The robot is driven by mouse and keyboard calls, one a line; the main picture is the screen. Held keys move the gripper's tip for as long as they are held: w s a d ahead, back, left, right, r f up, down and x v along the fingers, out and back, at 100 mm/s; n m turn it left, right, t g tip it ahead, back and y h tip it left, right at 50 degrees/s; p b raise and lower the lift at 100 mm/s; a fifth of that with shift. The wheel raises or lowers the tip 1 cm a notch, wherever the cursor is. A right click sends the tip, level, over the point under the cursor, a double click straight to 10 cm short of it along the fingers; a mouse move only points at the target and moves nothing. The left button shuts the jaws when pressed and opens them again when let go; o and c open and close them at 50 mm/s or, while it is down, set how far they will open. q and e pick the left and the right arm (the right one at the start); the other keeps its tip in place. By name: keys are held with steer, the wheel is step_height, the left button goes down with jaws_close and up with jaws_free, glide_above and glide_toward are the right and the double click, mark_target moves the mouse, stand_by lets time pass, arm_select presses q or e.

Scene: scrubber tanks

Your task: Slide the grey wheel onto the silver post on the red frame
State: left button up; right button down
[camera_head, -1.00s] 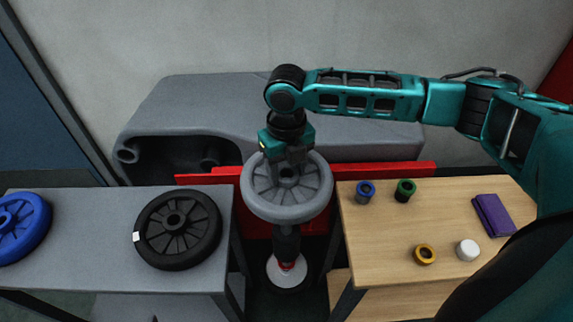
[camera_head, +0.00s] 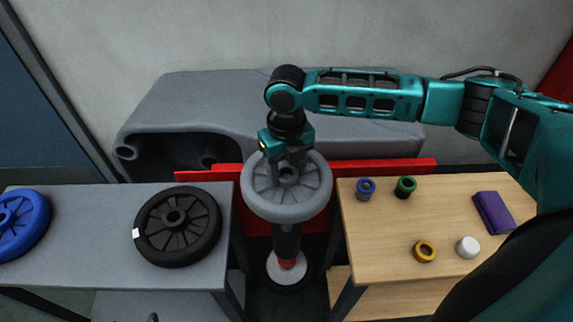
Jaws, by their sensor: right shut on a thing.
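The grey wheel (camera_head: 261,202) is a spoked disc with a raised hub, held in the air in front of the red frame (camera_head: 385,172). My right gripper (camera_head: 290,163) comes down from above and is shut on the wheel near its hub. The wheel's face is turned up toward the camera. The silver post cannot be made out; the wheel and gripper cover the middle part of the red frame. My left gripper is not in view.
A grey table (camera_head: 100,278) at left bears a black wheel (camera_head: 150,245) and a blue wheel (camera_head: 38,220). A wooden table (camera_head: 390,285) at right bears several small rings and caps and a purple cloth (camera_head: 493,212). A grey tank body (camera_head: 200,100) stands behind.

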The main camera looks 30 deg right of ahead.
mark_target(287, 176)
steer(key=shift+f, duration=0.7)
stand_by(0.5)
steer(key=shift+f+p, duration=0.25)
steer(key=shift+p, duration=0.3)
stand_by(1.8)
steer(key=shift+f, duration=0.95)
stand_by(3.1)
steer(key=shift+c, duration=1.4)
jaws_free()
